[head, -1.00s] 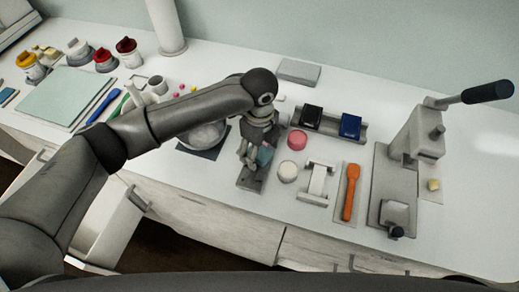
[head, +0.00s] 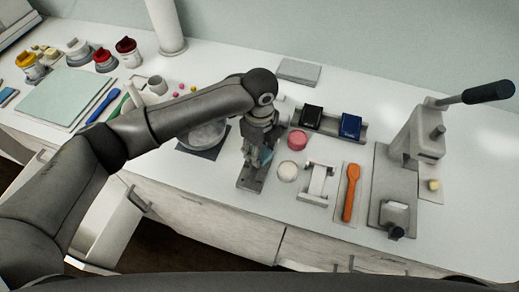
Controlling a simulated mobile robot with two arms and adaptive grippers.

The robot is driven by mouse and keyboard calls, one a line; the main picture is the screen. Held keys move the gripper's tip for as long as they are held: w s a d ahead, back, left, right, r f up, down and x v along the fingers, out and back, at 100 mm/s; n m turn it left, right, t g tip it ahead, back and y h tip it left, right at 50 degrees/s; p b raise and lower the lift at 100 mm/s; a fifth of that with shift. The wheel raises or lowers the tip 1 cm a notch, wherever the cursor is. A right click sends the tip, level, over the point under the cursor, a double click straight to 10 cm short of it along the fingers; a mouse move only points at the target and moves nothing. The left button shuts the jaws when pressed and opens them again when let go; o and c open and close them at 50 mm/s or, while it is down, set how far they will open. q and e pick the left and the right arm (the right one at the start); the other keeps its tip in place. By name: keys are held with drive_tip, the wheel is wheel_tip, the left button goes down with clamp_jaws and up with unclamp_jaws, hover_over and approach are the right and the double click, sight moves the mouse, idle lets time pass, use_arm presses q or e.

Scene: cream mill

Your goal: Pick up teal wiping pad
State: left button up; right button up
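My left arm reaches in from the left, and its gripper (head: 256,158) points down over a small grey tray (head: 250,185) near the front middle of the counter. A teal pad (head: 266,155) shows in part beside and behind the fingers. The fingers hide much of it, so I cannot tell whether they are open around it or shut on it. My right gripper is not in view.
A bowl on a dark mat (head: 203,153) lies just left of the gripper. A pink round piece (head: 297,140), a white round piece (head: 287,171), an orange spatula (head: 351,192) and a lever press (head: 415,150) stand to the right. Jars and a pale board (head: 68,97) are far left.

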use_arm(q)
drive_tip(key=shift+r, duration=0.3)
wheel_tip(320, 180, up, 2)
drive_tip(key=shift+r+b, duration=0.2)
drive_tip(key=shift+b, duration=0.5)
drive_tip(key=s+a+r+b, duration=0.2)
drive_tip(key=s+a+r, duration=0.2)
drive_tip(key=s+r, duration=0.5)
drive_tip(key=s, duration=0.4)
drive_tip(key=shift+s+a+r, duration=0.15)
drive_tip(key=shift+r, duration=0.25)
